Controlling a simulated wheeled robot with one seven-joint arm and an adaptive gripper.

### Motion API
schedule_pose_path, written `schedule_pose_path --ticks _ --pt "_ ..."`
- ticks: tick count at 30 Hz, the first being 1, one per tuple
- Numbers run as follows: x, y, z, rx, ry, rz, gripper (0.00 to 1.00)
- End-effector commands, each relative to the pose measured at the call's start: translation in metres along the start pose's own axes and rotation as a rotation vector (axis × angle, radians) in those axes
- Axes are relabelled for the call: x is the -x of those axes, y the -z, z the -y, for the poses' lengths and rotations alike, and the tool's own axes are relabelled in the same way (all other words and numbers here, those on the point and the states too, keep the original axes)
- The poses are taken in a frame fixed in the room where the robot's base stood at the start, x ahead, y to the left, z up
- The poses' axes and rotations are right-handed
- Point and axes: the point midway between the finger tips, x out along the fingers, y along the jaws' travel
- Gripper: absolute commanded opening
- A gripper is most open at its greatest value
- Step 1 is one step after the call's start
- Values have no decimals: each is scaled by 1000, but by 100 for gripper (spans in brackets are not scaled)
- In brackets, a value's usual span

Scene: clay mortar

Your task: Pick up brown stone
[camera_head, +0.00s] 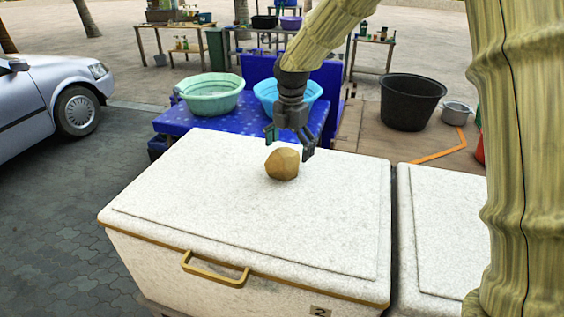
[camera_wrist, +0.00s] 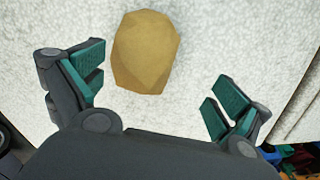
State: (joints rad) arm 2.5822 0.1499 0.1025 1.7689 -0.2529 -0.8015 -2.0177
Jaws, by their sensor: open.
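The brown stone (camera_head: 282,164) is a faceted, tan lump lying on the white lid of a large chest (camera_head: 200,190). My gripper (camera_head: 290,140) is open and empty, just behind and above the stone in the head view. In the wrist view the stone (camera_wrist: 146,52) lies ahead of the fingers, nearer the left one. The open fingers with green pads (camera_wrist: 158,88) stand to either side below it, and do not touch it. The exact height of the fingertips over the lid is hard to tell.
A blue table (camera_head: 188,121) behind the chest holds a green basin (camera_head: 212,100) and a blue basin (camera_head: 268,92). A black tub (camera_head: 410,103) and a metal pot (camera_head: 456,113) stand at the right. A second white chest (camera_head: 440,215) adjoins. The lid around the stone is clear.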

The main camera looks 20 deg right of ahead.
Motion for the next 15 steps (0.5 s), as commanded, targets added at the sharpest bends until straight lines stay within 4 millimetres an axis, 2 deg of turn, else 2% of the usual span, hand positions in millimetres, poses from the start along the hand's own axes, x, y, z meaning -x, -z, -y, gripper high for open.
schedule_pose_path --ticks 3,7,11,15 --pt "-19 -9 -18 1 18 -11 100" --pt "-44 -10 -30 3 32 -20 100" --pt "-63 -9 -32 3 32 -22 100" --pt "-68 -6 -25 1 24 -16 100"
